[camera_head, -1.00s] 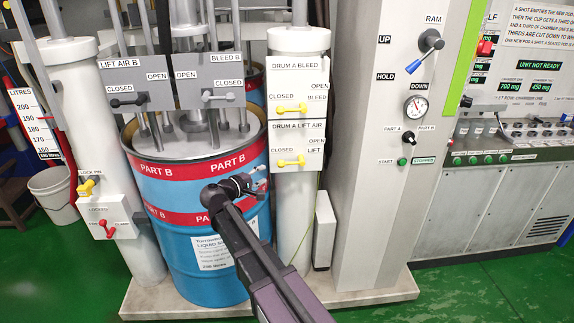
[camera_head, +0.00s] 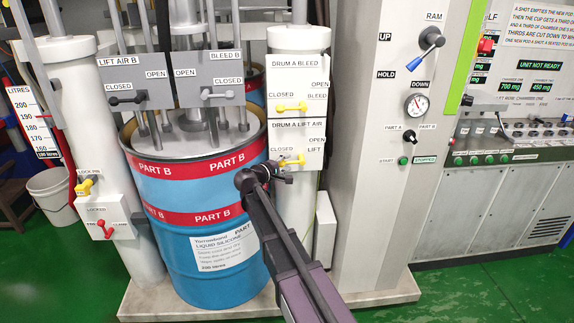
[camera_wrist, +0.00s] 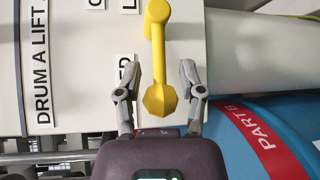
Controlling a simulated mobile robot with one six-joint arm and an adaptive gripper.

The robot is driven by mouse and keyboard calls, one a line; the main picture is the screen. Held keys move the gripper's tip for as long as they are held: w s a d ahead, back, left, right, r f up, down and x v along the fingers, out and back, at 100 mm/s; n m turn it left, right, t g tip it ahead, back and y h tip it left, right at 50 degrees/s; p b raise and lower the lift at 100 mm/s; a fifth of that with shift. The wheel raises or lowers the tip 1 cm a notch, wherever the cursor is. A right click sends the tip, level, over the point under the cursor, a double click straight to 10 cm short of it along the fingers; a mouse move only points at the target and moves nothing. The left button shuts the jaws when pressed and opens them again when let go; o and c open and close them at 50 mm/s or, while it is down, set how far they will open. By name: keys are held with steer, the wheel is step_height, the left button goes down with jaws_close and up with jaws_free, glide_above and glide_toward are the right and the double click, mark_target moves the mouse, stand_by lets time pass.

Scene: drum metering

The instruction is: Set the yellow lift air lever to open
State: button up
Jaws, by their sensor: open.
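The yellow lift air lever (camera_head: 290,161) is on the white Drum A Lift Air plate (camera_head: 308,135). It lies about level, its knob end toward the CLOSED label at left. In the wrist view the yellow lever (camera_wrist: 156,60) runs down from its pivot, and its faceted knob sits between the fingertips of my gripper (camera_wrist: 158,85). The fingers stand apart on either side of the knob, with gaps visible. In the head view my gripper (camera_head: 284,172) is just in front of and below the lever, partly covering it.
The similar yellow Drum A Bleed lever (camera_head: 290,107) is directly above. The blue Part B drum (camera_head: 190,200) stands close at left, also in the wrist view (camera_wrist: 270,125). The grey Bleed B panel (camera_head: 208,78) is up left. The ram column (camera_head: 385,180) is at right.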

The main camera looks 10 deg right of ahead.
steer(key=shift+w+d, duration=0.2)
steer(key=shift+d, duration=0.05)
jaws_close()
